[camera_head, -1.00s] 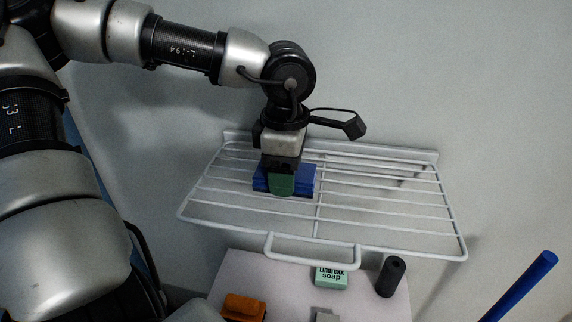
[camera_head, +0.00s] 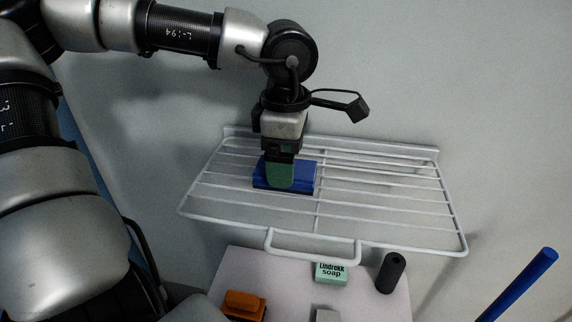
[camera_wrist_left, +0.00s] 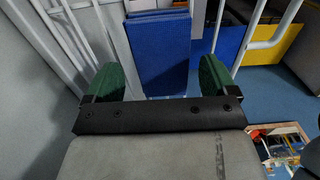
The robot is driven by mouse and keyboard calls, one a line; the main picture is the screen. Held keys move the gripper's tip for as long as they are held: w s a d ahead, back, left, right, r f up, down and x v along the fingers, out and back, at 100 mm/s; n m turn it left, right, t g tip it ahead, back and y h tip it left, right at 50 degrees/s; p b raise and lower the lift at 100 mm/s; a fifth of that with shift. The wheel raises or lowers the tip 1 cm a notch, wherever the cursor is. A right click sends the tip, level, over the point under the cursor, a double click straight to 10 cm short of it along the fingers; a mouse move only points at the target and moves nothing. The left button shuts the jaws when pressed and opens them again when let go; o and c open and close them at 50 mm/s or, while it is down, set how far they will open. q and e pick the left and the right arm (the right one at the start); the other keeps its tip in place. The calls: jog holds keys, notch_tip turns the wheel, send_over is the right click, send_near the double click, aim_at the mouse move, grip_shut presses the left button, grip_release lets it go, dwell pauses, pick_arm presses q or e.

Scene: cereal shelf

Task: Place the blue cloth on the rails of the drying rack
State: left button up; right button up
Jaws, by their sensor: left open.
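The blue cloth (camera_head: 304,177) is a folded block lying on the white rails of the drying rack (camera_head: 390,205), left of the middle bar. In the left wrist view the cloth (camera_wrist_left: 158,52) shows between the two green fingertips, with a gap on each side. My left gripper (camera_head: 280,180) points down over the cloth in the head view and hides part of it. It is open in the left wrist view (camera_wrist_left: 158,80). My right gripper is not in view.
Below the rack is a pale surface with a green soap box (camera_head: 331,272), a black cylinder (camera_head: 392,272) and an orange object (camera_head: 244,304). A blue pole (camera_head: 520,285) stands at the lower right. The rack's right half is bare.

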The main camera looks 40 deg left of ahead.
pick_arm(q)
notch_tip(320, 180, up, 10)
jog(key=shift+b, duration=0.4)
dwell(0.4)
